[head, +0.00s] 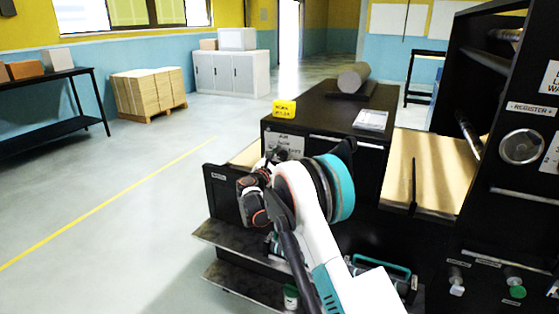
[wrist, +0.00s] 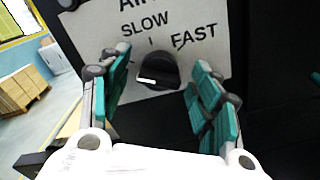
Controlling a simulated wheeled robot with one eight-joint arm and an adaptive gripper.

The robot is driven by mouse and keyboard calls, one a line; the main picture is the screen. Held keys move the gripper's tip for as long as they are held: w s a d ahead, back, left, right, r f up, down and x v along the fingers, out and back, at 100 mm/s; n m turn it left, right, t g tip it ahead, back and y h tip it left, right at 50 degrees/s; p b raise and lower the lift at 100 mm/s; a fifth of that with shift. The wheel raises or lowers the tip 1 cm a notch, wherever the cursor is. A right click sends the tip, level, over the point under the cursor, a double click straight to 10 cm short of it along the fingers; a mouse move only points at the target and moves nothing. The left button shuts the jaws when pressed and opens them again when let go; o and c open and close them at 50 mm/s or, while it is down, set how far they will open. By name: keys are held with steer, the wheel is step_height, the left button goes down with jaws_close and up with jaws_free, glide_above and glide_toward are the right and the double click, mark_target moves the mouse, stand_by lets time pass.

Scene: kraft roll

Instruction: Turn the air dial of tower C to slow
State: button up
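In the wrist view the black air dial (wrist: 160,68) sits on a pale plate (wrist: 205,50) lettered SLOW at upper left and FAST at upper right. A white mark on the dial's lower left side points left. My gripper (wrist: 158,78) is open, with one teal-padded finger to the left of the dial and one to the right; I see clear gaps on both sides. In the head view the lettered plate (head: 284,144) shows on the front of a black cabinet (head: 330,100), with my gripper just in front of it. The dial is hidden there behind my arm.
A black register panel (head: 510,120) stands at right.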

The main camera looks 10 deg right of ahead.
steer(key=c, duration=1)
steer(key=shift+o, duration=0.2)
steer(key=m+b, duration=0.2)
steer(key=m, duration=0.3)
steer(key=shift+f+m+b, duration=0.15)
steer(key=shift+m+b, duration=0.15)
steer(key=shift+m, duration=0.1)
steer(key=m+b, duration=0.1)
steer(key=m, duration=0.4)
steer(key=shift+s+m, duration=0.1)
steer(key=shift+m, duration=0.3)
steer(key=shift+b, duration=0.3)
steer(key=o, duration=1.1)
